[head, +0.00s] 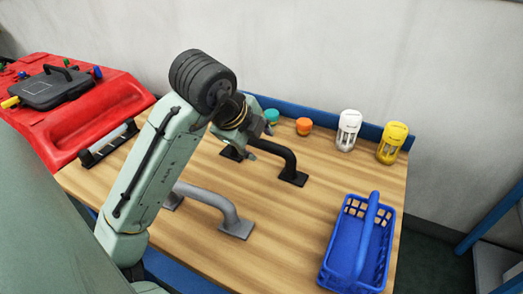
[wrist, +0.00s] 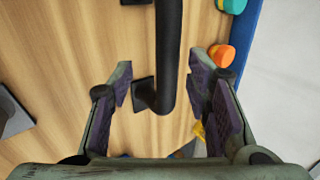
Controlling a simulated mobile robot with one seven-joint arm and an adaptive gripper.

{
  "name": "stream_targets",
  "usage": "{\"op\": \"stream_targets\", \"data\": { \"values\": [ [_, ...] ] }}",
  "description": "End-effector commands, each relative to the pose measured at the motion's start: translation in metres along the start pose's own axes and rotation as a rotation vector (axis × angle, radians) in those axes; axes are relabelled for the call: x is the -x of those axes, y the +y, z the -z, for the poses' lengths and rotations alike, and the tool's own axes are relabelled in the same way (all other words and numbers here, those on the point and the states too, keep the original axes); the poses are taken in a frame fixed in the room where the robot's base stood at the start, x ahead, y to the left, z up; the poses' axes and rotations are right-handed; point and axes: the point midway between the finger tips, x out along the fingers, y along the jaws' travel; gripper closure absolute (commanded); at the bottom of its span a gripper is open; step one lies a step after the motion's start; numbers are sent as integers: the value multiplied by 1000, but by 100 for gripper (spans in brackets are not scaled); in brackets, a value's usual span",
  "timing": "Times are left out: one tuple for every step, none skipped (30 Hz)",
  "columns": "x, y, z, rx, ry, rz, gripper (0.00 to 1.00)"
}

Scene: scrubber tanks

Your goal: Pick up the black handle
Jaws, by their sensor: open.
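The black handle (head: 280,152) is a bar with square foot plates, standing on the wooden table behind the grey handle (head: 219,205). In the wrist view the black handle (wrist: 168,55) runs down from the top edge to a foot plate near the middle. My gripper (wrist: 163,83) is open, with its two padded fingers on either side of the bar in that view. No contact shows. In the head view my gripper (head: 248,148) is over the left part of the black handle and hides some of it.
A blue basket (head: 330,275) stands at the front right of the table. White (head: 347,130) and yellow (head: 392,143) lantern-like items, an orange knob (head: 304,126) and a teal knob (head: 271,116) line the back edge. A red machine (head: 95,105) is at left.

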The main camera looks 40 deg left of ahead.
Motion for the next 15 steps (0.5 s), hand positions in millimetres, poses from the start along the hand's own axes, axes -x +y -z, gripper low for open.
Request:
{"op": "stream_targets", "data": {
  "values": [
    [-3,-2,0,1,2,-2,55],
    [-7,-3,1,1,2,-3,55],
    [-13,-5,1,1,1,-3,55],
    [-18,-6,1,2,2,-3,55],
    [-22,-7,1,2,1,-3,55],
    [-30,-6,1,2,1,-3,55],
    [-34,-6,1,3,2,-2,55],
    [-38,-6,1,2,2,-2,55],
    [-42,-6,1,2,1,-2,55],
    [-44,-6,1,1,1,-1,55],
    [-46,-6,1,0,1,-1,55],
    [-47,-6,2,0,1,-1,55],
    [-48,-6,2,0,1,-1,55],
    [-48,-6,2,0,1,0,55],
    [-48,-5,2,0,1,0,55]
  ]
}}
